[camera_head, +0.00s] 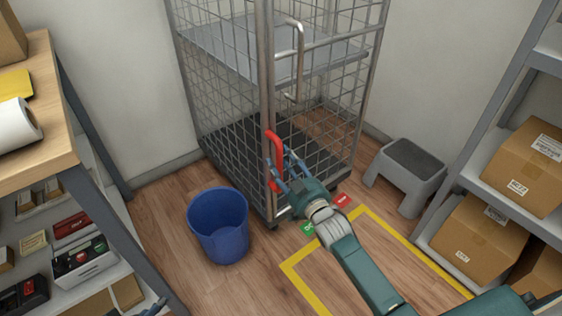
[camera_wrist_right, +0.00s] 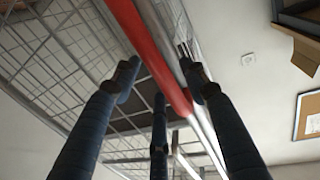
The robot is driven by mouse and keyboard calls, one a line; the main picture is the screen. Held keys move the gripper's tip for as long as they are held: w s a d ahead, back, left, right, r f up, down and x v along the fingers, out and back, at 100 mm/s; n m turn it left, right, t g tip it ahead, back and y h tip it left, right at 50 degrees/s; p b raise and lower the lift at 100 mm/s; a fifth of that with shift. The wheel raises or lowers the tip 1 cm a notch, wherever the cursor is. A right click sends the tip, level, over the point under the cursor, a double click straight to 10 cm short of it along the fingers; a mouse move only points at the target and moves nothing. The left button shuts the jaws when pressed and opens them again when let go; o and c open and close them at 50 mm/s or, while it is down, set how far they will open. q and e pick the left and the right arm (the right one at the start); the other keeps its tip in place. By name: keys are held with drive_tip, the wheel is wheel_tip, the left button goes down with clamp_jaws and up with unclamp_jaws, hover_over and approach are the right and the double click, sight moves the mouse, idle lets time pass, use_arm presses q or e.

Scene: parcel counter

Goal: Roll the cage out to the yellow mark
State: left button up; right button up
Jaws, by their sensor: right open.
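The wire roll cage (camera_head: 325,120) stands in the back corner, with a shelf inside and a dark base. A red handle (camera_head: 274,160) is fixed upright on its front corner post. My right gripper (camera_head: 277,167) is at the lower part of this handle. In the right wrist view the red handle (camera_wrist_right: 150,55) runs past the open fingers (camera_wrist_right: 160,85), which are apart around or just beneath it; I cannot tell if they touch it. The yellow mark (camera_head: 385,222) is an outline on the floor in front of the cage, partly hidden by my right arm. My left gripper is not in view.
A blue bucket (camera_head: 218,224) stands on the floor left of the cage front. A grey step stool (camera_head: 405,172) is right of the cage. Shelves with cardboard boxes (camera_head: 480,238) line the right side. A wooden counter (camera_head: 42,150) is at the left. Green and red floor tags lie by the cage.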

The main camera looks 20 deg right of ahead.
drive_tip(key=shift+w+a, duration=0.1)
drive_tip(key=shift+w, duration=0.5)
clamp_jaws()
